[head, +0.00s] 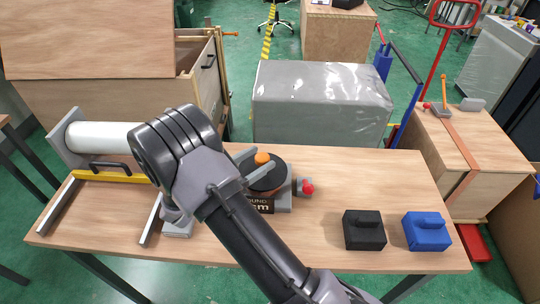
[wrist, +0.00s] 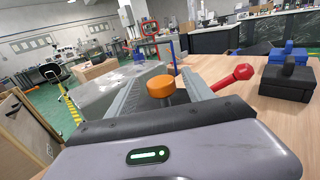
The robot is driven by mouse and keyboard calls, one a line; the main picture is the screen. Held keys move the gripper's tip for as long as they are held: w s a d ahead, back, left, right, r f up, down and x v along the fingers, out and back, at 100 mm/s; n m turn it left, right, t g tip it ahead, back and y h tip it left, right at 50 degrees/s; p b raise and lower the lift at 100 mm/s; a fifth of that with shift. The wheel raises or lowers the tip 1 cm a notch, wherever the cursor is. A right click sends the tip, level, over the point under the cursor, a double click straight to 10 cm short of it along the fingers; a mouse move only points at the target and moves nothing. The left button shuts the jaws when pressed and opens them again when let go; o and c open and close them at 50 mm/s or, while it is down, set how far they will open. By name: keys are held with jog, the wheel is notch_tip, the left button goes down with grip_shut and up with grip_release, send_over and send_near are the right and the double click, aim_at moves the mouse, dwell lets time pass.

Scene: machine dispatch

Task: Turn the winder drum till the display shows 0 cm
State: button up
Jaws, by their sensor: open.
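The winder drum (head: 268,184) is a dark disc on the wooden table, with an upright orange knob (head: 262,158) on top. My gripper (head: 258,164) is open at the drum, its fingers reaching toward the knob. In the wrist view the orange knob (wrist: 160,88) stands between the two spread fingers, with gaps at both sides; I cannot tell if either touches it. The display (head: 262,206) below the drum shows only part of its lettering, ending in "cm"; my arm hides the number. A red-knobbed lever (head: 307,188) sits at the drum's right and also shows in the wrist view (wrist: 243,72).
A white roll (head: 100,136) in a frame with a yellow bar (head: 110,177) lies at the table's left. A black block (head: 364,230) and a blue block (head: 427,231) stand at the front right. A grey wrapped box (head: 322,105) is behind the table. The table's right back is clear.

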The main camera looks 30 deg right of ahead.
jog(key=d, duration=0.4)
jog(key=shift+w+d+b, duration=0.35)
jog(key=shift+w+b, duration=0.05)
grip_shut()
